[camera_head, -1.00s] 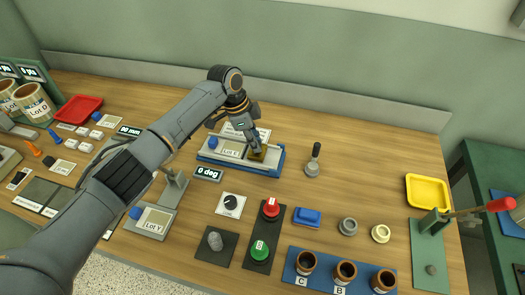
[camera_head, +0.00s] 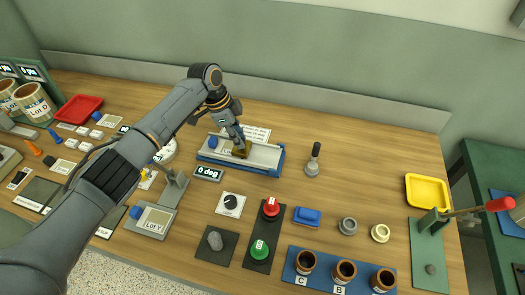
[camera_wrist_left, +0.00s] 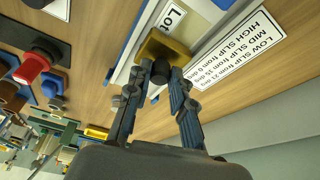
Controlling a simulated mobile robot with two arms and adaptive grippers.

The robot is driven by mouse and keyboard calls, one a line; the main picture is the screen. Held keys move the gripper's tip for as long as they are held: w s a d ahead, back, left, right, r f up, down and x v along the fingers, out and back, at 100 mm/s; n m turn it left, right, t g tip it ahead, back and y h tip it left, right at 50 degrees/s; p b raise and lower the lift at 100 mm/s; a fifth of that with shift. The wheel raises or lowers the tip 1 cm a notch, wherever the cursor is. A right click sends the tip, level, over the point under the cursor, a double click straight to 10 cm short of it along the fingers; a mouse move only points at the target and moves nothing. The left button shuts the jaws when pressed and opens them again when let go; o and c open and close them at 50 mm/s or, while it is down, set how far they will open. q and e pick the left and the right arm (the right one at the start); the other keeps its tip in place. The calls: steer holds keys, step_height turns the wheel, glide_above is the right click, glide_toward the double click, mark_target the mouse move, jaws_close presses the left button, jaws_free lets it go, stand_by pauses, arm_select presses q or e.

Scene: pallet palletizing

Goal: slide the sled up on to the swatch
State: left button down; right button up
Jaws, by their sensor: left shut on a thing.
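The sled is a brass-coloured block (camera_head: 241,153) with a dark knob, on the light plate of a blue-framed tilt stand (camera_head: 262,170). My left gripper (camera_head: 240,140) is shut on the sled's knob. In the left wrist view the fingers (camera_wrist_left: 160,76) close around the knob of the sled (camera_wrist_left: 174,46). The swatch, labelled "Lot" (camera_wrist_left: 172,18), lies just beyond the sled there, its label partly cut off. My right gripper is not in view.
A slip-angle card (camera_head: 256,133) stands behind the stand. A black-handled weight (camera_head: 314,160) stands to the right. The plate right of the sled is clear.

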arm_select(q)
steer(key=shift+w+a, duration=0.2)
steer(key=shift+a, duration=0.4)
steer(key=shift+w+a, duration=0.15)
steer(key=shift+a, duration=0.45)
steer(key=shift+w+a, duration=0.1)
steer(key=shift+a, duration=0.3)
steer(key=c, duration=1.1)
jaws_free()
steer(key=v, duration=1.2)
